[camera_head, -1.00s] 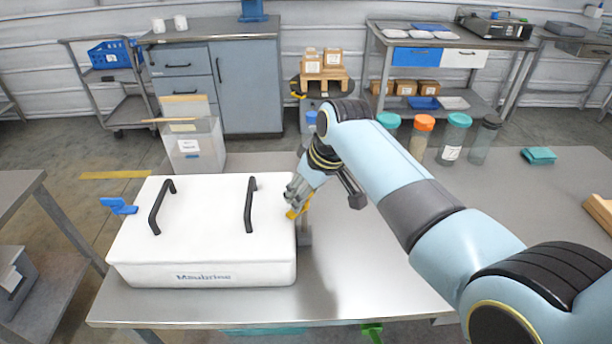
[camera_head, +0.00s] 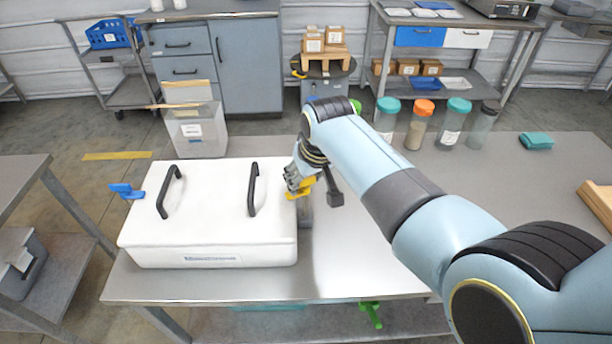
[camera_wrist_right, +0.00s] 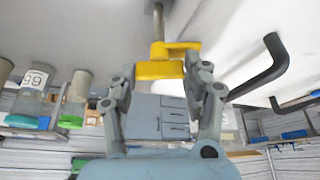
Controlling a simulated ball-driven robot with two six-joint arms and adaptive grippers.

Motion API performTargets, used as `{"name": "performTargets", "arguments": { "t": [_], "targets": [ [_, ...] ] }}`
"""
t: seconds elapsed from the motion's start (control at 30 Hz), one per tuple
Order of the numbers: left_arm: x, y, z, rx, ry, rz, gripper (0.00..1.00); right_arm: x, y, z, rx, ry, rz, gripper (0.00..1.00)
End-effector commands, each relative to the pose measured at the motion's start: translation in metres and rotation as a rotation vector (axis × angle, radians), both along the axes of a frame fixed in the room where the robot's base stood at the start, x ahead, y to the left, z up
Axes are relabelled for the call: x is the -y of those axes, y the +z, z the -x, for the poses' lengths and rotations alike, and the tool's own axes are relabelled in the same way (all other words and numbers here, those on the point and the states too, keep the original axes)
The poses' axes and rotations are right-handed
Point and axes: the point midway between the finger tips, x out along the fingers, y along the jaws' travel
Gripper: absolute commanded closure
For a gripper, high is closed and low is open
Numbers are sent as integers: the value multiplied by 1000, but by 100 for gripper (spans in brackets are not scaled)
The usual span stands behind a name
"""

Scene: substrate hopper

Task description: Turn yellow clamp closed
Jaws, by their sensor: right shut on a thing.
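The yellow clamp (camera_head: 307,186) sits at the right end of the white hopper box (camera_head: 207,245), near its top edge. My right gripper (camera_head: 296,186) is at the clamp, its fingers partly in front of it. In the right wrist view the yellow clamp (camera_wrist_right: 160,70) lies between the two grey fingertips of my right gripper (camera_wrist_right: 160,82), which is shut on it. A grey rod stands behind the clamp there. A blue clamp (camera_head: 126,191) sits at the box's left end. My left gripper is not in view.
The box has two black handles (camera_head: 254,190) on its lid and stands on a grey table (camera_head: 350,265). Several lidded jars (camera_head: 418,125) stand at the table's back right. A clear bin (camera_head: 195,135) is behind the box. The table right of the box is mostly clear beneath my arm.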

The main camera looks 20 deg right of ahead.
Motion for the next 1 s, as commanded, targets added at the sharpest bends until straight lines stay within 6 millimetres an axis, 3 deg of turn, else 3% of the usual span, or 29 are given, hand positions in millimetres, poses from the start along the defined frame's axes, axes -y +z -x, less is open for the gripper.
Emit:
{"name": "performTargets", "arguments": {
  "t": [0.13, 0.17, 0.33, 0.6, 0.77, 1.0],
  "targets": [
    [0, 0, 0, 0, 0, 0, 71, 0, 1, -1, 3, 0, 0, 83],
    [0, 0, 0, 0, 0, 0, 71, 0, 1, -1, 3, 0, 0, 47],
    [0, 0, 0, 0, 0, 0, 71, 0, 1, -1, 2, 1, 0, 27],
    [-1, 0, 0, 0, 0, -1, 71, 0, 1, 0, 1, 1, 0, 27],
    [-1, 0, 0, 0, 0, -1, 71, 0, 12, 4, 4, 0, 0, 27],
    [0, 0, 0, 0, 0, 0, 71, 6, 10, 59, 0, -1, 0, 27]
  ]
}}
